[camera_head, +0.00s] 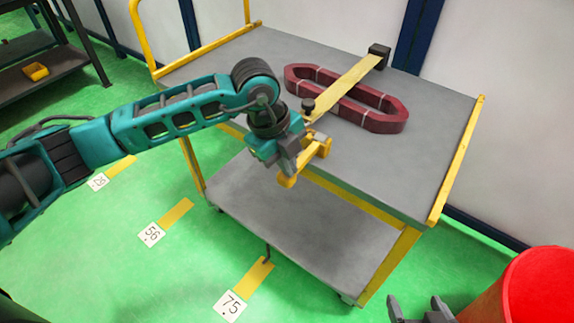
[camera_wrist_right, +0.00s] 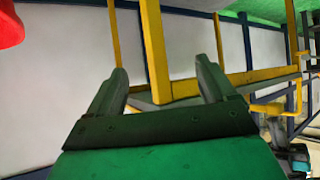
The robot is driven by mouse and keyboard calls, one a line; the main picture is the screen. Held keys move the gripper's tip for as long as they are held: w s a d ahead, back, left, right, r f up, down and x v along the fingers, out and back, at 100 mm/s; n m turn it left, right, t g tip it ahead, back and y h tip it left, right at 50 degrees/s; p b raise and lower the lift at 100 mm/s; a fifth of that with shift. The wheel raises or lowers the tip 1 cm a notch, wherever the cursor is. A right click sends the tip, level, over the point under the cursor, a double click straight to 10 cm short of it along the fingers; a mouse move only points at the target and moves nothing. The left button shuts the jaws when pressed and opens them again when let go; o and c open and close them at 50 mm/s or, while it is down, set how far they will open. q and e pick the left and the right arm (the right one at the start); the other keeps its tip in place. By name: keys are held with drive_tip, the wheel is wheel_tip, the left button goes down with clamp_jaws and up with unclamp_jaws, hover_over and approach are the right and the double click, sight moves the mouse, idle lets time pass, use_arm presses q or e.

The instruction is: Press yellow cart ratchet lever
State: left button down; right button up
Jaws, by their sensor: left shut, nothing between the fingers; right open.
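The cart (camera_head: 225,75) has a grey top, a lower shelf and yellow frame posts. A yellow strap (camera_head: 350,85) crosses a dark red coil (camera_head: 390,122) on its top. The strap runs to a yellow ratchet piece (camera_head: 316,150) at the cart's near edge, partly hidden by my arm; I cannot make out which part is the lever. My left gripper (camera_head: 291,160) is shut and empty right beside this piece; I cannot tell whether it touches. My right gripper (camera_head: 422,308) is open and empty, low at the right front of the cart; its fingers also show in the right wrist view (camera_wrist_right: 160,88).
A red bin (camera_head: 540,290) stands at the lower right, near my right gripper. A dark shelf with a yellow tray (camera_head: 36,71) is at the upper left. Numbered floor plates and yellow stripes (camera_head: 255,275) lie on the green floor. A pale wall is behind the cart.

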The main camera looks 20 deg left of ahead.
sight(282, 181)
use_arm(q)
drive_tip(key=shift+s+a+f+t+b, duration=0.15)
drive_tip(key=shift+f+b, duration=0.2)
drive_tip(key=shift+f, duration=0.2)
drive_tip(key=shift+s+d+f+t+b, duration=0.15)
drive_tip(key=shift+f+b, duration=0.15)
drive_tip(key=shift+f, duration=0.25)
drive_tip(key=shift+a+f+t+h+b, duration=0.15)
drive_tip(key=shift+f+t+h+b, duration=0.15)
drive_tip(key=shift+f+t+b, duration=0.75)
drive_tip(key=shift+f+g+b, duration=0.25)
drive_tip(key=shift+b, duration=0.35)
use_arm(e)
drive_tip(key=a, duration=0.1)
drive_tip(key=a+f, duration=0.1)
drive_tip(key=a, duration=0.1)
drive_tip(key=shift+w+f+y, duration=0.2)
drive_tip(key=shift+w+y, duration=0.2)
use_arm(q)
drive_tip(key=shift+s+f, duration=0.15)
drive_tip(key=shift+f, duration=0.1)
drive_tip(key=shift+a+r, duration=0.1)
drive_tip(key=shift+r, duration=0.05)
use_arm(e)
drive_tip(key=shift+r, duration=0.1)
